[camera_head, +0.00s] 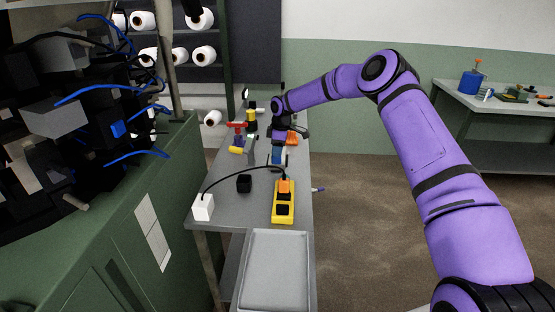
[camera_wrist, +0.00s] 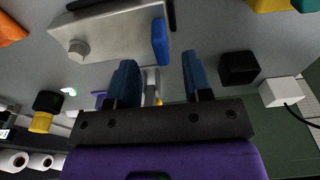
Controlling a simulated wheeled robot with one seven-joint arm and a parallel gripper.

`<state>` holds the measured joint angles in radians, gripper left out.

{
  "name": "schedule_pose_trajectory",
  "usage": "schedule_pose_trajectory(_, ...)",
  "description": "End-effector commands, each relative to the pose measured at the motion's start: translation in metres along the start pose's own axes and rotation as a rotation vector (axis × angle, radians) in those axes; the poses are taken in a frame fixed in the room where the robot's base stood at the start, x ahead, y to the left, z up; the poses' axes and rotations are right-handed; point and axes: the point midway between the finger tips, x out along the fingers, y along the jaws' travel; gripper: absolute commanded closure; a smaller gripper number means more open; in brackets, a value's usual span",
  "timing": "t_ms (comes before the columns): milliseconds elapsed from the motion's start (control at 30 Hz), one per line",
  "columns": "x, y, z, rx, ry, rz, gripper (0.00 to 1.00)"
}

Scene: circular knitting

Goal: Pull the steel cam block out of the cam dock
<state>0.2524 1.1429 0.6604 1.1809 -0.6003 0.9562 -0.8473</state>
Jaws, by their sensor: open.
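A grey steel block (camera_wrist: 105,32) with a round bolt head shows at the top of the wrist view. A blue tab (camera_wrist: 160,41) stands at its right end. I cannot tell where the cam block ends and the cam dock begins. My gripper (camera_wrist: 158,62) is open and empty, its two blue fingers spread to either side of the tab's line. The tab is just ahead of the fingertips, and I see no contact. In the head view my gripper (camera_head: 277,152) hangs low over the bench and hides most of the block.
The grey bench (camera_head: 222,200) carries a black cube (camera_head: 244,183), a white box (camera_head: 203,207) and a yellow socket block (camera_head: 284,213) with an orange plug and black cable. A yellow-and-black cylinder (camera_head: 251,117) and red tool (camera_head: 238,128) stand farther back. A grey tray (camera_head: 275,236) is in front.

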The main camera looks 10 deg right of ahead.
Motion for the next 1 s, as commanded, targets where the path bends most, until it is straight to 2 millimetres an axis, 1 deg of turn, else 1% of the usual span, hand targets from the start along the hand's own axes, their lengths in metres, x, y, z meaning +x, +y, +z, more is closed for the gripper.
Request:
schedule_pose_trajectory(100, 0.018, -0.001, 0.002, 0.001, 0.0, -0.004, 0.54)
schedule_pose_trajectory(267, 0.038, -0.001, 0.001, 0.0, 0.001, -0.002, 0.54)
schedule_pose_trajectory(367, 0.043, -0.001, 0.001, 0.001, 0.001, -0.001, 0.54)
schedule_pose_trajectory(533, 0.043, -0.001, 0.001, 0.001, 0.001, 0.0, 0.54)
schedule_pose_trajectory(567, 0.043, -0.001, 0.001, 0.001, 0.001, 0.0, 0.59)
schedule_pose_trajectory(600, 0.043, -0.001, 0.001, 0.001, 0.001, -0.001, 0.68)
schedule_pose_trajectory(667, 0.043, -0.001, 0.001, 0.0, 0.0, -0.001, 0.82)
schedule_pose_trajectory(700, 0.043, -0.001, 0.001, 0.0, 0.0, -0.001, 0.91)
schedule_pose_trajectory(733, 0.043, -0.001, 0.001, 0.0, 0.0, -0.001, 0.98)
schedule_pose_trajectory(767, 0.043, -0.001, 0.001, 0.0, 0.0, -0.001, 1.0)
schedule_pose_trajectory(1000, 0.042, -0.001, 0.001, 0.0, 0.001, 0.001, 1.0)
